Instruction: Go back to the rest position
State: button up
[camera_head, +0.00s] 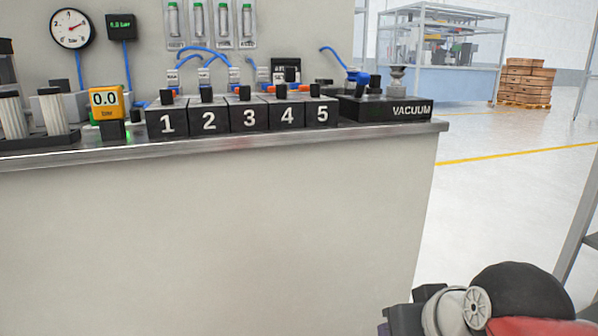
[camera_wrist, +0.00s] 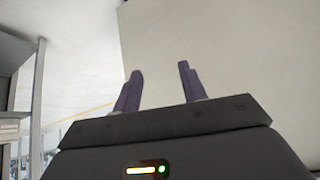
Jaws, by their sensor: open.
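My gripper (camera_wrist: 160,78) shows in the wrist view with two purple fingers standing apart. It is open and nothing is between the fingers. Behind them is a plain pale panel, with bright floor to the left.
A bench (camera_head: 220,220) with a metal edge stands ahead. On it are black blocks numbered 1 to 5 (camera_head: 249,120), a black VACUUM unit (camera_head: 390,108) and a yellow bar display (camera_head: 106,101). Open floor (camera_head: 500,190) lies to the right, with a grey frame at the far right.

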jog(key=s+f+g+h+p, duration=0.1)
jog(key=s+f+g+p, duration=0.1)
jog(key=s+f, duration=0.35)
notch_tip(320, 180, up, 10)
jog(key=w+p, duration=0.1)
jog(key=p, duration=1)
jog(key=shift+w+d+r+m, duration=0.15)
jog(key=shift+w+d+m, duration=0.05)
jog(key=shift+w+m, duration=0.1)
